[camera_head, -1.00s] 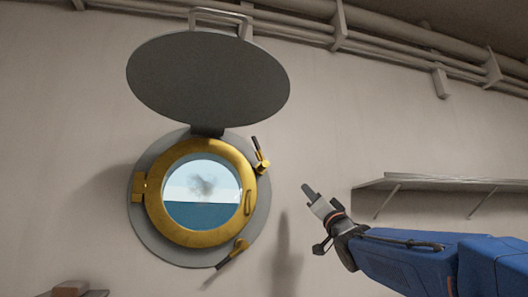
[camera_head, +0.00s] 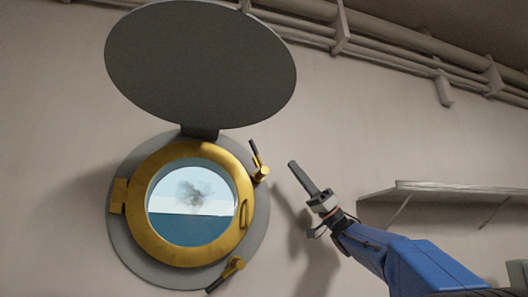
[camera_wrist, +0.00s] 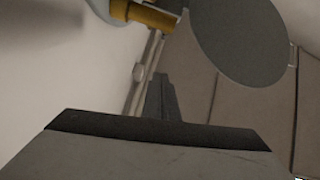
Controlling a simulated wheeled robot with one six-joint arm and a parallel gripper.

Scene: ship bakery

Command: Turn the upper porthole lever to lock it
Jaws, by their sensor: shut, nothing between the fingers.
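The brass porthole (camera_head: 140,235) is set in a grey wall ring and its window shows sea and sky. The upper lever (camera_head: 259,164) sits at the ring's upper right, with a brass base and a dark handle pointing up and slightly left. A lower lever (camera_head: 228,274) is at the lower right, its dark handle pointing down-left. My gripper (camera_head: 292,164) is shut and empty, to the right of the upper lever and apart from it in the picture, pointing up-left. In the wrist view the shut fingers (camera_wrist: 160,95) show below a brass part (camera_wrist: 145,14), likely of a lever.
A round dark cover (camera_head: 200,65) is raised above the porthole and also shows in the wrist view (camera_wrist: 245,35). A shelf (camera_head: 450,190) is on the wall at right, and pipes (camera_head: 380,45) run along the top. The wall between gripper and shelf is bare.

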